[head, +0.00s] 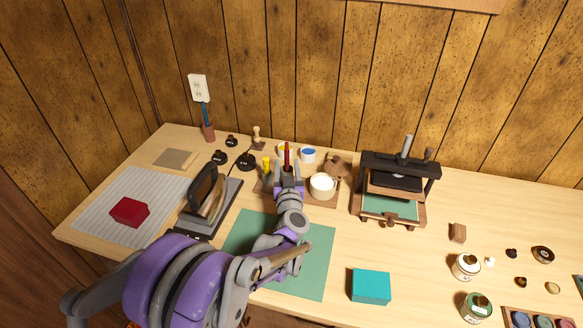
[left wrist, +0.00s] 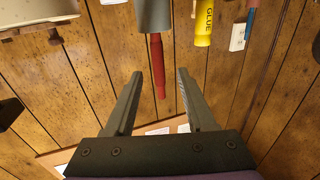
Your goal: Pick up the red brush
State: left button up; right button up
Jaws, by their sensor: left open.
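The red brush (head: 287,153) stands upright at the back of the table, just beyond my left gripper (head: 287,178) in the head view. In the left wrist view its red shaft (left wrist: 158,70) shows between the two open fingers of my left gripper (left wrist: 160,74), with a gap on both sides. One end of the brush meets a grey cylinder (left wrist: 154,15). In the head view my gripper hides the brush's lower part. My right gripper is not in view.
A yellow glue bottle (left wrist: 204,25) is close beside the brush. A white cup (head: 322,187) stands just right of my gripper. A black iron (head: 203,190) is to the left and a press (head: 398,185) to the right. A green mat (head: 318,265) lies in front.

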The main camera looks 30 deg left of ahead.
pick_arm(q)
jog(key=x, duration=0.8)
jog(key=shift+d+f, duration=0.15)
jog(key=shift+f, duration=0.05)
grip_shut()
